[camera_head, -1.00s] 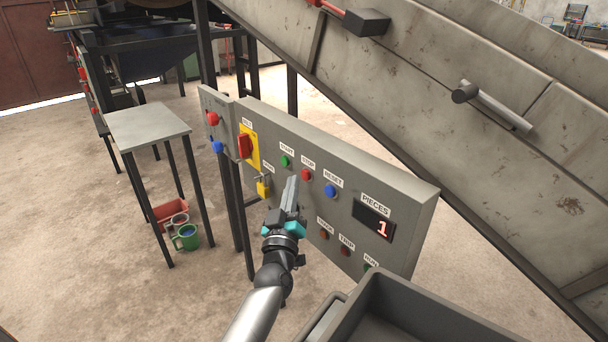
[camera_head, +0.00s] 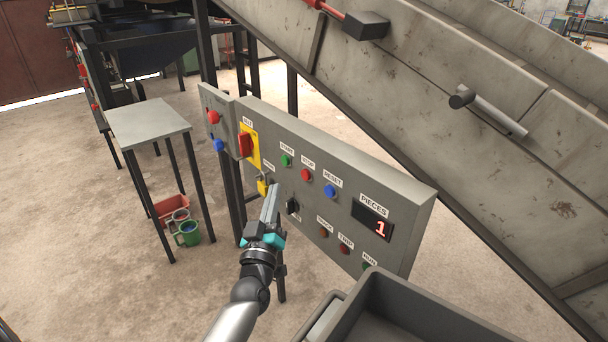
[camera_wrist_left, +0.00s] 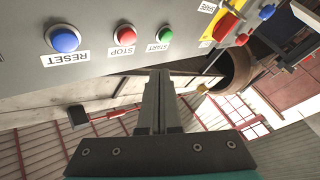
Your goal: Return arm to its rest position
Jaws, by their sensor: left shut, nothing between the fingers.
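My left gripper (camera_head: 271,205) is shut and empty, its long grey fingers pointing up in front of the grey control panel (camera_head: 410,211). In the head view its fingertips overlap the panel's lower left part, near the yellow padlock (camera_head: 262,187) and left of a black knob (camera_head: 292,205). In the left wrist view the closed fingers (camera_wrist_left: 160,75) point toward the panel's edge. The blue RESET button (camera_wrist_left: 66,38), red STOP button (camera_wrist_left: 124,36) and green START button (camera_wrist_left: 164,36) show there upside down. My right gripper is not in view.
A grey bin (camera_head: 367,290) is close at the bottom right. A large sloped conveyor (camera_head: 480,130) rises behind the panel. The floor at the lower left is clear.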

